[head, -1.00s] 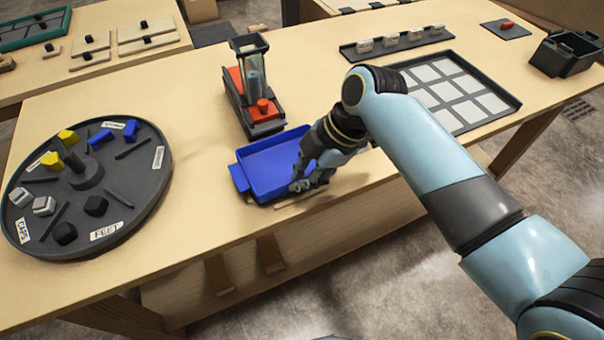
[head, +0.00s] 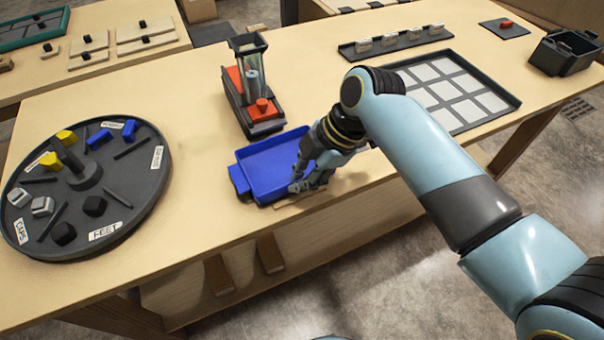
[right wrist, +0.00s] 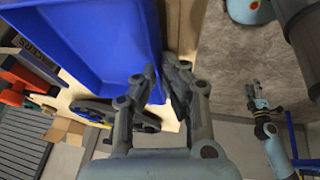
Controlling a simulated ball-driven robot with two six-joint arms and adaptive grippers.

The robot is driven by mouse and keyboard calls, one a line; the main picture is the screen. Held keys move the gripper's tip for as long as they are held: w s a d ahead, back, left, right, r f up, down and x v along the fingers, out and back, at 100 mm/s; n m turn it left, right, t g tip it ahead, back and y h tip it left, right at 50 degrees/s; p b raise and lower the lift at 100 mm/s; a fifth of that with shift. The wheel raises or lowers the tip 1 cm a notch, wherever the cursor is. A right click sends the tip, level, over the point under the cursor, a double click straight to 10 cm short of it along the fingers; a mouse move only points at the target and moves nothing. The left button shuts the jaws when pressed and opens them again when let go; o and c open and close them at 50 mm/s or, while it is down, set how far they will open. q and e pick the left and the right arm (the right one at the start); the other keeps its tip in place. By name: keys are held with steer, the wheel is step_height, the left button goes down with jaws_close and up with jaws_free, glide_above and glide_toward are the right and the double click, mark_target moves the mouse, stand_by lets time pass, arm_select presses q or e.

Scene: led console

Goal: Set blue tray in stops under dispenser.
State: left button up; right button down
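The blue tray (head: 268,165) lies flat on the near part of the table, just in front of the dispenser (head: 250,90), a dark frame with a clear tube and red parts. The tray fills the upper left of the right wrist view (right wrist: 85,45). My right gripper (head: 305,184) is at the tray's right near side. In the right wrist view its fingers (right wrist: 161,72) straddle the tray's side wall, nearly together, and look shut on it. The stops are hard to make out. My left gripper (right wrist: 258,92) shows small in the right wrist view, away from the tray; its opening is unclear.
A round dark carousel (head: 130,190) with yellow, blue, grey and black parts stands at the left. A dark grid tray (head: 455,95) and a rack (head: 395,43) lie behind my right arm. A black bin (head: 565,52) stands far right. Bare table lies between carousel and blue tray.

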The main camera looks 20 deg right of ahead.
steer(key=shift+f+b, duration=0.4)
steer(key=shift+f, duration=0.35)
stand_by(0.5)
steer(key=c, duration=1.4)
jaws_free()
steer(key=v, duration=1.2)
